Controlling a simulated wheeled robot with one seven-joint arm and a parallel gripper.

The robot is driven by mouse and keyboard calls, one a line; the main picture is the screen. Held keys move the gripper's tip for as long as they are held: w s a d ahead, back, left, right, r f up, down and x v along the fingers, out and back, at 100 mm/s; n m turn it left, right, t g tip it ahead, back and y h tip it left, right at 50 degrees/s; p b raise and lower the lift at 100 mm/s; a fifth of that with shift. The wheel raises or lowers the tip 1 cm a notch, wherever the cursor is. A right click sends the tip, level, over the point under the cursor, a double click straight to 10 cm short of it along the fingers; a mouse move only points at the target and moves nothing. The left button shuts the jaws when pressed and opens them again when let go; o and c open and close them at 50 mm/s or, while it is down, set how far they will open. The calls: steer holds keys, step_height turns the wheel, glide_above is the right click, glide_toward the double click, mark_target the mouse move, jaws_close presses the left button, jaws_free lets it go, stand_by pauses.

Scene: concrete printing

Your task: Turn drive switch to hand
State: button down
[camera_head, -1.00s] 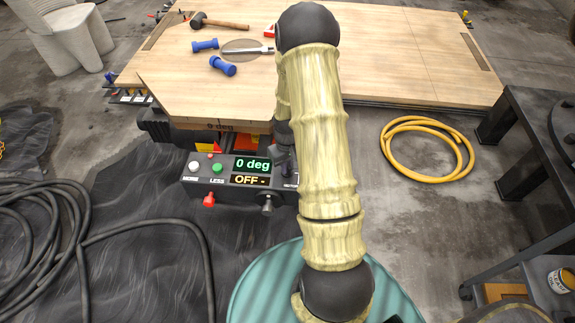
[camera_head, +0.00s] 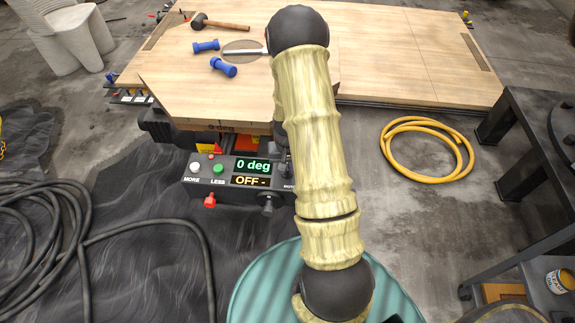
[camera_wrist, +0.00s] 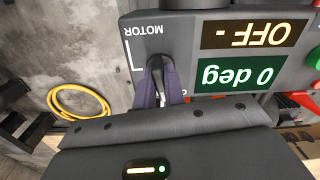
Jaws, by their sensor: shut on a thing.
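The control panel (camera_head: 225,170) stands in front of the wooden table, with a green "0 deg" display (camera_head: 253,166) and an amber "OFF -" display (camera_head: 250,181). In the wrist view the panel appears upside down. A dark switch knob (camera_wrist: 156,64) sits by its "MOTOR" label. My gripper (camera_wrist: 160,84) is shut on this knob, its purplish fingers on either side. The fingers hide much of the knob and any position marks beside it. In the head view my arm covers the panel's right end.
A white button (camera_head: 194,167), a green button (camera_head: 218,168), a red knob (camera_head: 210,201) and a black knob (camera_head: 267,199) are on the panel. A yellow hose (camera_head: 385,145) lies on the floor at right. Black cable (camera_head: 130,224) lies at left.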

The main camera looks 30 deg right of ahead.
steer(key=m, duration=0.3)
steer(key=m+p, duration=0.1)
steer(key=m, duration=0.2)
steer(key=shift+a+m, duration=0.2)
steer(key=shift+m, duration=0.1)
stand_by(0.3)
steer(key=c, duration=1.5)
jaws_free()
steer(key=shift+r, duration=0.15)
step_height(320, 180, up, 17)
steer(key=shift+r+p, duration=0.1)
steer(key=shift+p, duration=0.6)
